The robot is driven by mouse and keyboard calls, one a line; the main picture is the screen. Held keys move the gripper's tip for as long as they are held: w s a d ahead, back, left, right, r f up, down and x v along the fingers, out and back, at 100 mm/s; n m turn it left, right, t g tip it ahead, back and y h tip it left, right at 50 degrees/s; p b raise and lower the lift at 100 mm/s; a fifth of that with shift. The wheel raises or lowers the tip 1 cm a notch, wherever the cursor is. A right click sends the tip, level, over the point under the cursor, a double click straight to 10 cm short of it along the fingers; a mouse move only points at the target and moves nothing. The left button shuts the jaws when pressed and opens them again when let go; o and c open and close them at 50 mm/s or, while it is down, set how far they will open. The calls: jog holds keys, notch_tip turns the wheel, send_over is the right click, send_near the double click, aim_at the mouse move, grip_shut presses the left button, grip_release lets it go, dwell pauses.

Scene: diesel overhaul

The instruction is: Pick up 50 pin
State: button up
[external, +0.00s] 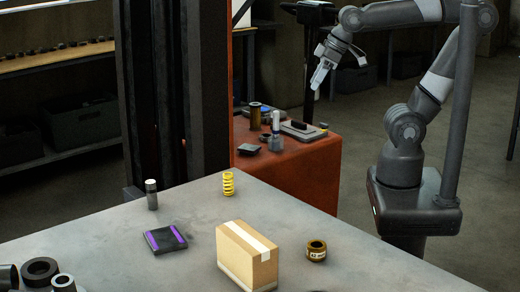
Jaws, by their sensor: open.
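I cannot tell for sure which part is the 50 pin; the small markings are mostly unreadable. A dark upright cylinder (152,197) with a pale band near its top stands at the left back of the grey table. A grey cylinder with a pale top (275,134) and a brown upright cylinder (255,117) stand on the red cabinet behind. My gripper (315,84) is open and points down, in the air beyond the cabinet's right side in the picture. It appears empty and apart from all parts.
The grey table (120,235) holds a cardboard box (247,256), a yellow spring (228,184), a brown labelled ring (316,251), a black pad with purple stripes (165,239) and several dark rings (40,271). The red cabinet (310,170) holds small items. A dark column (175,90) rises behind the table.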

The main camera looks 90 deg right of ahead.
jog(key=w+a+r, duration=0.2)
jog(key=w, duration=0.4)
jog(key=w+a+r, duration=0.1)
jog(key=w+a, duration=0.2)
jog(key=w, duration=0.3)
jog(key=g, duration=0.1)
send_over(149, 194)
jog(key=s+d, duration=0.2)
jog(key=s, duration=0.1)
notch_tip(149, 194, down, 16)
jog(key=shift+n, duration=0.3)
jog(key=x, duration=0.4)
jog(key=shift+w+a+f, duration=0.15)
jog(key=shift+a+f, duration=0.05)
jog(key=shift+f, duration=0.05)
jog(key=x, duration=0.5)
jog(key=shift+a+f, duration=0.1)
jog(key=shift+f, duration=0.1)
grip_shut()
